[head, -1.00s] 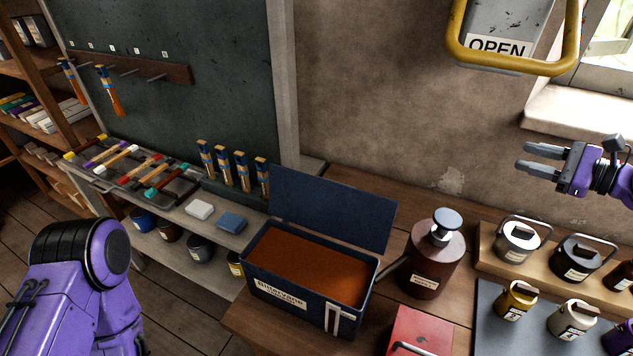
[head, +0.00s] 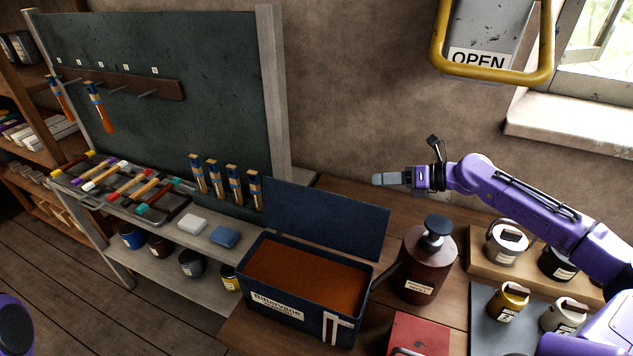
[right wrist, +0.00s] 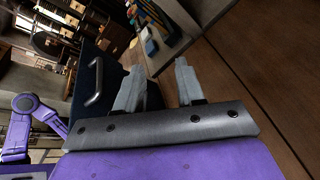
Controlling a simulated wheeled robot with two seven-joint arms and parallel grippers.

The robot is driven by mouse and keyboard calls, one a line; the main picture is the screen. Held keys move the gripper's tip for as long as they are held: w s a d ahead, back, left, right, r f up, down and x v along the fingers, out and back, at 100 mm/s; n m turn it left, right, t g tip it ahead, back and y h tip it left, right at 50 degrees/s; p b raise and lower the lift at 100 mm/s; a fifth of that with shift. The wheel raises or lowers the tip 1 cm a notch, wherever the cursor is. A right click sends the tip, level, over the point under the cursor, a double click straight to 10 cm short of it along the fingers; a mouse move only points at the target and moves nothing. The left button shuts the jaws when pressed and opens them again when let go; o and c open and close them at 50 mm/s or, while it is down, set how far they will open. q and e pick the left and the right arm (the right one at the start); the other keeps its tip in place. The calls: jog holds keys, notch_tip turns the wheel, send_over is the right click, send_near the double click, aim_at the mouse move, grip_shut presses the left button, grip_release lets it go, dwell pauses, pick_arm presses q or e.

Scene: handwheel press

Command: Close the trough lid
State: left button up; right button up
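The trough (head: 285,318) is a dark blue box with a white label, filled with reddish-brown material, on the wooden bench. Its lid (head: 325,217) stands open, raised at the back edge and leaning back slightly. My right gripper (head: 376,179) is above and behind the lid's right corner, pointing left, apart from it. In the right wrist view its two fingers (right wrist: 156,75) are spread with nothing between them. A dark blue panel with a grey handle (right wrist: 96,82), seemingly the lid's outer face, shows beside them. My left gripper is out of view.
A brown pump bottle (head: 427,265) stands right of the trough, and a red box (head: 418,332) in front of it. Several cans stand farther right. Upright brushes (head: 234,184) stand left of the lid. A yellow-framed OPEN sign (head: 478,60) hangs above.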

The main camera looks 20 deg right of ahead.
aim_at(323, 214)
jog(key=s+a+r+g+y+p, duration=0.25)
jog(key=s+a+r, duration=0.2)
jog(key=a, duration=0.25)
jog(key=shift+n+y, duration=0.35)
jog(key=shift+n, duration=0.05)
jog(key=b+x, duration=0.6)
jog(key=x, duration=0.4)
jog(key=shift+w+a+f, duration=0.1)
jog(key=shift+a+f, duration=0.05)
jog(key=shift+a, duration=0.05)
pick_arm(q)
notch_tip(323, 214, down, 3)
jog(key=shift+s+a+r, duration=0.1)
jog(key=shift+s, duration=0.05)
pick_arm(e)
jog(key=shift+d, duration=0.1)
